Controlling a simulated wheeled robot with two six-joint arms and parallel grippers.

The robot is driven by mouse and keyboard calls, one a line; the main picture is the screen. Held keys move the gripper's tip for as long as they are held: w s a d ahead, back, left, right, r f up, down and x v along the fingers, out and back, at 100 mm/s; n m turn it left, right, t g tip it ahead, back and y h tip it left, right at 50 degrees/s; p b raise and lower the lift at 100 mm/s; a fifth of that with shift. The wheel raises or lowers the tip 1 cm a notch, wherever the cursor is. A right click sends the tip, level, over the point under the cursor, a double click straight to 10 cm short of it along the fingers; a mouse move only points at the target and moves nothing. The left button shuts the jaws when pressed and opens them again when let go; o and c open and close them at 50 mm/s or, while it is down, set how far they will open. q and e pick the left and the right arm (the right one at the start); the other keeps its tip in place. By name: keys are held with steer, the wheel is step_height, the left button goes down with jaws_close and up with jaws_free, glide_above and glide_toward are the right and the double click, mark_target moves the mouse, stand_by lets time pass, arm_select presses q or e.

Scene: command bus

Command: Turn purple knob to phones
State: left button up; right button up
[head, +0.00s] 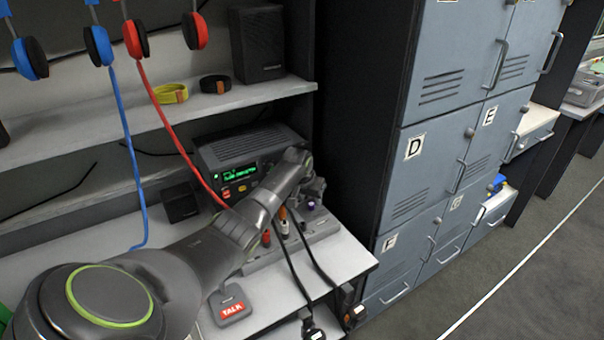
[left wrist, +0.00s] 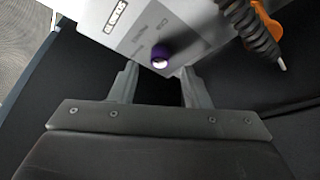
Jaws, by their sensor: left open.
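The purple knob (left wrist: 161,55) sits on a grey panel (left wrist: 190,20) in the left wrist view. In the head view the knob (head: 311,205) shows small, just below my left gripper (head: 316,190). My left gripper is open, and it also shows in the left wrist view (left wrist: 160,72), with one finger to each side of the knob. The knob lies near the fingertip line, and I cannot tell whether the fingers touch it. The lettering by the knob is upside down and too small to read surely, and which setting the knob points to is unclear.
A radio (head: 240,160) with a green display stands behind my left arm. Plugs with black cables (head: 295,262) stand on the panel beside the knob. A red TALK button box (head: 231,304) lies in front. Headphones (head: 135,38) hang above. Grey lockers (head: 430,170) stand to the right.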

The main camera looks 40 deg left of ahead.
arm_select(q)
steer(key=v, duration=1.5)
steer(key=shift+b, duration=0.35)
steer(key=shift+f, duration=0.15)
